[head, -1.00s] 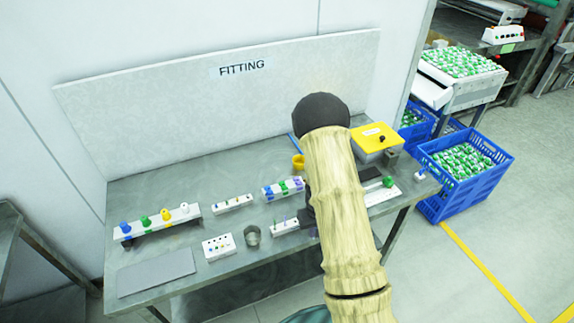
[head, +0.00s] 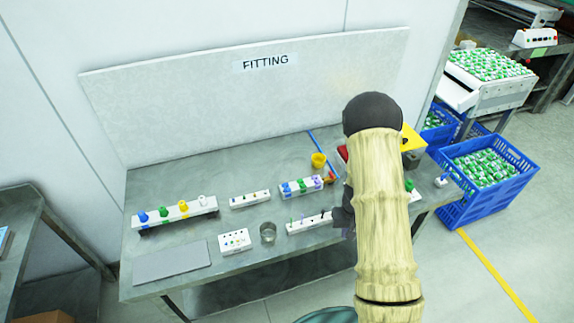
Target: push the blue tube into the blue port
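A white bar (head: 176,219) at the table's left carries a blue fitting (head: 142,217) beside green, yellow and white ones. A second white block (head: 300,187) at mid table has blue, green and purple bands with blue pieces (head: 286,189) at its left end. A thin blue strip (head: 322,146) lies at the back by a yellow cup; I cannot tell whether it is a tube. My gripper (head: 343,217) is a dark shape by the table's front right, mostly hidden behind my arm. Whether it holds anything does not show.
A small white block (head: 250,199), a white box with coloured dots (head: 235,241), a metal cup (head: 268,232), a long white strip (head: 308,223) and a yellow cup (head: 318,160) stand on the table. A bare grey mat (head: 172,262) lies front left. Blue crates (head: 490,165) stand right.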

